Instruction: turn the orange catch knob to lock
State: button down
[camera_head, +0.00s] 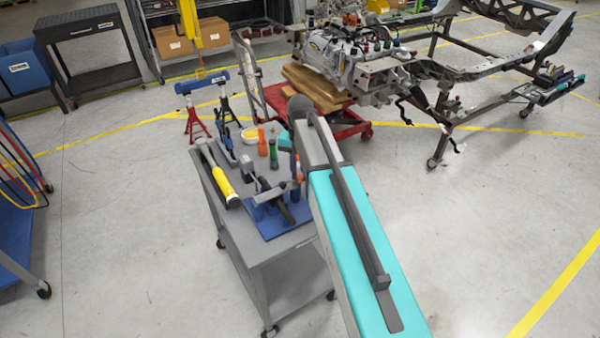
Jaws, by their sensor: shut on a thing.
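A blue fixture plate (268,228) lies on the near end of a grey cart, with dark and grey clamp parts on it. A small orange part (299,174), which looks like the catch knob, shows beside the left edge of my teal arm. It is partly covered, and its turn angle is too small to read. My arm runs from the bottom of the picture up past the cart's right side. I cannot make out my gripper; the arm appears to hide it.
The grey cart (235,242) also carries a yellow-and-black tool (220,178), an orange bottle (262,142), a green bottle (273,153) and a yellow bowl (250,135). Behind stands a red trolley (345,131). Floor at the right is clear.

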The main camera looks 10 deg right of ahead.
aim_at(300, 176)
jog(key=c, duration=1.5)
grip_release()
jog(key=shift+c, duration=0.2)
jog(key=shift+r, duration=0.15)
notch_tip(300, 176, up, 14)
jog(key=p, duration=0.8)
jog(key=shift+f, duration=0.2)
jog(key=shift+f, duration=0.1)
